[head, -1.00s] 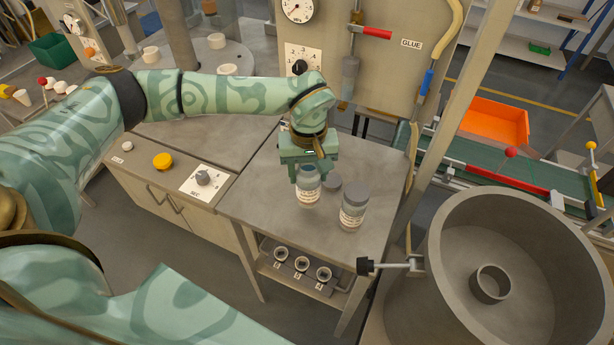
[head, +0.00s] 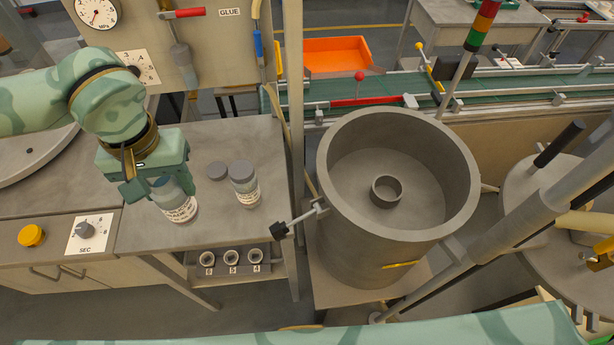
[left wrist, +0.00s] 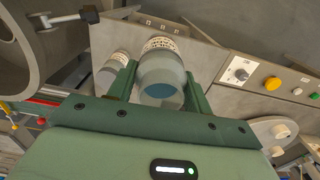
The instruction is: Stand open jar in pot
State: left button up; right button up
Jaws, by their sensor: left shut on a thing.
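The open jar (head: 180,207), clear with a printed label, is upright or nearly so at the bench's right part. My left gripper (head: 158,187) is shut on its upper part. In the left wrist view the open jar (left wrist: 162,75) stands between the two fingers, its mouth toward the camera and bluish inside. I cannot tell whether its base touches the bench. The pot (head: 340,185) is a large grey round vessel to the right, with a small ring (head: 386,190) on its floor. My right gripper is not in view.
A post (head: 294,120) and a black-ended handle (head: 283,228) lie between bench and pot. The pot's top is open and clear.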

aim_at(385, 194)
jog(key=l+z, duration=0.1)
jog(key=z, duration=0.3)
jog(key=k+l+z, duration=0.1)
jog(key=z, duration=0.25)
jog(key=l+z, duration=0.2)
jog(key=z, duration=0.2)
jog(key=l+z, duration=0.15)
jog(key=z, duration=0.25)
